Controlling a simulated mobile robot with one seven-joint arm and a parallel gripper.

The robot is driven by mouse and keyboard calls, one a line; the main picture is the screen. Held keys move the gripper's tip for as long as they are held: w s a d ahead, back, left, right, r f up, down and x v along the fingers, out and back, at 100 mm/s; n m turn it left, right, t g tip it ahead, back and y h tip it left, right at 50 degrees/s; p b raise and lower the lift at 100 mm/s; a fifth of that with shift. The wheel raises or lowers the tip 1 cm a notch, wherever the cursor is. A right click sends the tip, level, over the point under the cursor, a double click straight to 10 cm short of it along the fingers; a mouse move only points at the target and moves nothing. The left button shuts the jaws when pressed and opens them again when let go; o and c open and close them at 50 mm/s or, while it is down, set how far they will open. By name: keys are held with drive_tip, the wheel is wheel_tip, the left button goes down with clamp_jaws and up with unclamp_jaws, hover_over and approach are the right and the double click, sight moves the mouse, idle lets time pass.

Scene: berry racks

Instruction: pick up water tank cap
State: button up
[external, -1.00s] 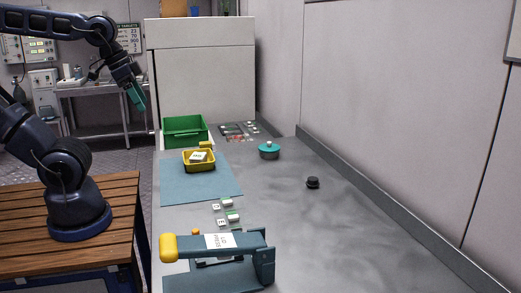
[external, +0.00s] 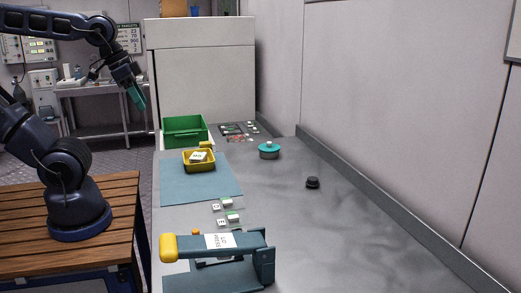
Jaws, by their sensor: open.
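A small round black cap-like piece (external: 312,183) lies alone on the grey counter, right of the middle. A round teal piece (external: 269,153) with a pale knob on top sits farther back on the counter. No label shows which of the two is the water tank cap. My gripper (external: 138,98) has teal fingers and hangs in the air at the upper left, beyond the counter's left edge. It is well apart from both pieces and holds nothing that I can see. The gap between its fingers is too small to make out.
A green bin (external: 185,141) and a yellow tray (external: 200,167) with a white label stand at the counter's left. A blue press-like device (external: 250,242) with a yellow handle end is at the front. Small white blocks (external: 228,203) lie behind it. The counter's right side is mostly clear, bounded by a wall.

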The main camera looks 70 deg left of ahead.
drive_tip(key=n+g+h, duration=0.5)
drive_tip(key=n, duration=1.3)
hover_over(313, 178)
drive_tip(key=a, duration=0.2)
drive_tip(key=f, duration=2.5)
drive_tip(key=shift+s, duration=0.25)
drive_tip(key=shift+t, duration=0.3)
drive_tip(key=shift+a+x, duration=0.15)
drive_tip(key=shift+x, duration=1.2)
drive_tip(key=shift+a+x, duration=0.15)
drive_tip(key=shift+x, duration=1.15)
drive_tip(key=shift+w+f+y, duration=0.15)
drive_tip(key=shift+y, duration=0.15)
drive_tip(key=shift+c, duration=0.2)
